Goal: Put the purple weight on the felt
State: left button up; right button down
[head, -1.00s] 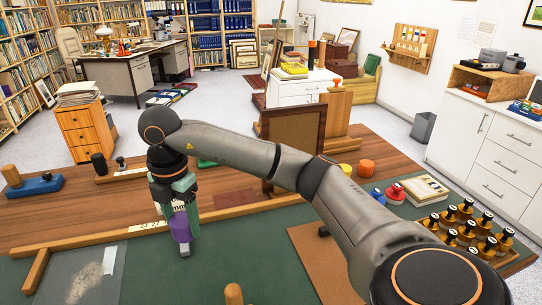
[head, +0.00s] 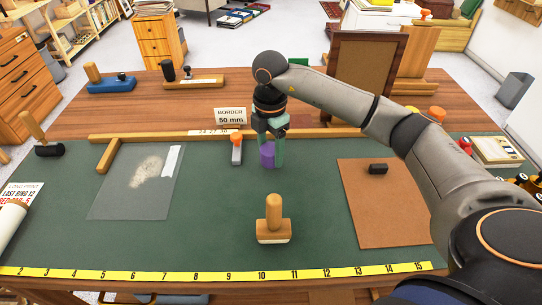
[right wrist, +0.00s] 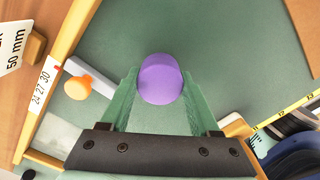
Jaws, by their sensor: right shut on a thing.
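My right gripper (head: 268,158) is shut on the purple weight (head: 266,154), over the back middle of the green felt-like surface (head: 215,235). In the right wrist view, the purple weight (right wrist: 160,79) is a rounded purple shape between the two green fingers (right wrist: 158,95), with the green surface (right wrist: 220,45) around it. I cannot tell whether its underside touches the surface. My left gripper is not in view.
An orange-knobbed tool (head: 236,148) lies close left of the gripper. A wooden-handled block (head: 273,222) stands in front. A brown board (head: 385,215) with a black piece (head: 378,169) lies right. A grey sheet (head: 135,195) lies left, inside a wooden rail (head: 150,137).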

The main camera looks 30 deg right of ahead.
aim_at(270, 149)
jog(key=shift+f, duration=1.15)
jog(key=shift+f, duration=0.1)
jog(key=shift+c, duration=0.6)
grip_release()
jog(key=shift+f, duration=0.1)
notch_tip(270, 149, up, 12)
jog(key=shift+r, duration=0.2)
